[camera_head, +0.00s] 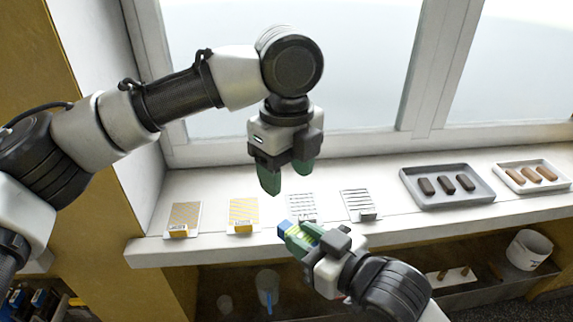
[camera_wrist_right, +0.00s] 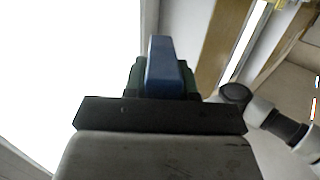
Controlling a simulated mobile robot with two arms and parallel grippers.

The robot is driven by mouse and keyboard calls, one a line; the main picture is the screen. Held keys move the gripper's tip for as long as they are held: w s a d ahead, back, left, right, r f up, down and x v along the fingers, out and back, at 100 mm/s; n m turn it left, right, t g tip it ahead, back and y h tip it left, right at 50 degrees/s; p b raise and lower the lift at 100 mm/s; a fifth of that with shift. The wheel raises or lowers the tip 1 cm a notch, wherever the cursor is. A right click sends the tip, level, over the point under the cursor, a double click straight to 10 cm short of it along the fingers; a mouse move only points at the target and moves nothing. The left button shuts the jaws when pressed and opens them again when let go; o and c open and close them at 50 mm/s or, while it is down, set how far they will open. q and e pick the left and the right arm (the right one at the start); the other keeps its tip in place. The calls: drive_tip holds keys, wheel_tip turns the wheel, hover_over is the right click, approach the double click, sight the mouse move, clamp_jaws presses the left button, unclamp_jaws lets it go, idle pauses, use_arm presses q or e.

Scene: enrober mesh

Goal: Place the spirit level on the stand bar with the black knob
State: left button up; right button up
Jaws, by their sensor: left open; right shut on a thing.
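My right gripper (camera_head: 305,238) is shut on the blue spirit level (camera_head: 284,228) and holds it in front of the sill's edge, near the third mesh panel. The level also shows as a blue block between the green fingers in the right wrist view (camera_wrist_right: 163,70). My left gripper (camera_head: 285,178) is open and empty, pointing down above the sill, higher than the right one.
Mesh panels (camera_head: 303,203) stand in a row on the white windowsill (camera_head: 430,228). A grey tray (camera_head: 478,196) and a white tray (camera_head: 510,184) with brown bars stand at right. A shelf below holds a white cup (camera_head: 528,250) and a clear container (camera_head: 267,285).

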sight(286, 223)
use_arm(q)
wheel_tip(286, 223, down, 12)
drive_tip(key=shift+r, duration=0.1)
idle(0.4)
drive_tip(key=c, duration=1)
drive_tip(key=shift+c, duration=0.2)
use_arm(e)
drive_tip(key=o, duration=1)
